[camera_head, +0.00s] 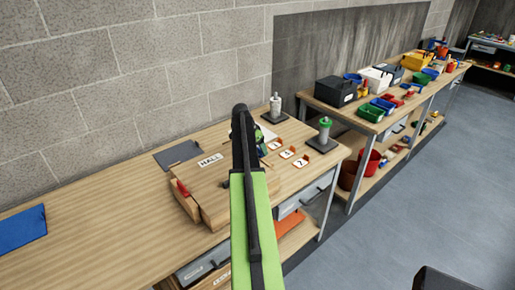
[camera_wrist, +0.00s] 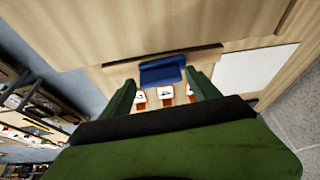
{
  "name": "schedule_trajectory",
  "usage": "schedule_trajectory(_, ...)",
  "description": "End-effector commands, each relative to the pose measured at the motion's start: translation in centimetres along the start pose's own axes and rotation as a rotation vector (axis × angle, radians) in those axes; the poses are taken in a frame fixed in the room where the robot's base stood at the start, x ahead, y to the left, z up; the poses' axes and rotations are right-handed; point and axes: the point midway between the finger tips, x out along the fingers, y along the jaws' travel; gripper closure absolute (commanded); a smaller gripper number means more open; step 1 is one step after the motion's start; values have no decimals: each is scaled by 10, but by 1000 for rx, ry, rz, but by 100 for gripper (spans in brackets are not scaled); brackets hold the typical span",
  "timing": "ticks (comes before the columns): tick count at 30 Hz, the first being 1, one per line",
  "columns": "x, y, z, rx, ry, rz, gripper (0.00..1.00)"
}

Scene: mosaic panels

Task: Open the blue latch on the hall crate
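The hall crate (camera_head: 218,183) is a low light-wood box with a HALL label on top, sitting on the workbench. Its wooden face also fills the upper part of the wrist view (camera_wrist: 110,28). The blue latch (camera_wrist: 162,70) is a small blue piece at the edge of that wood; in the head view my arm hides it. My gripper (camera_wrist: 161,86) has its two green fingers apart, one on each side of the latch. I see nothing clamped between them; whether a finger touches the latch is unclear. In the head view the gripper is mostly hidden behind my arm.
A red piece (camera_head: 182,187) is on the crate's left side. Numbered cards with orange edges (camera_head: 287,153) lie right of the crate, near a green-topped post (camera_head: 325,130) and a pale post (camera_head: 275,106). A grey plate (camera_head: 178,154) lies behind. The left bench is mostly clear.

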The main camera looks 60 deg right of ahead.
Motion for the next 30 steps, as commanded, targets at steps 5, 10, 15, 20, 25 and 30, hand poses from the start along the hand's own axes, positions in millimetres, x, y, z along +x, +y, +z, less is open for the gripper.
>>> schedule_trajectory(5,0,0,1,-1,-1,-1,22)
schedule_trajectory(10,-1,-1,1,-1,-1,-1,22)
schedule_trajectory(15,-14,-1,0,-1,-2,-1,22)
schedule_trajectory(20,-42,0,-2,-3,-1,-2,22)
schedule_trajectory(25,-83,0,-3,-2,-1,-2,22)
schedule_trajectory(30,-124,0,-3,-2,-2,-1,22)
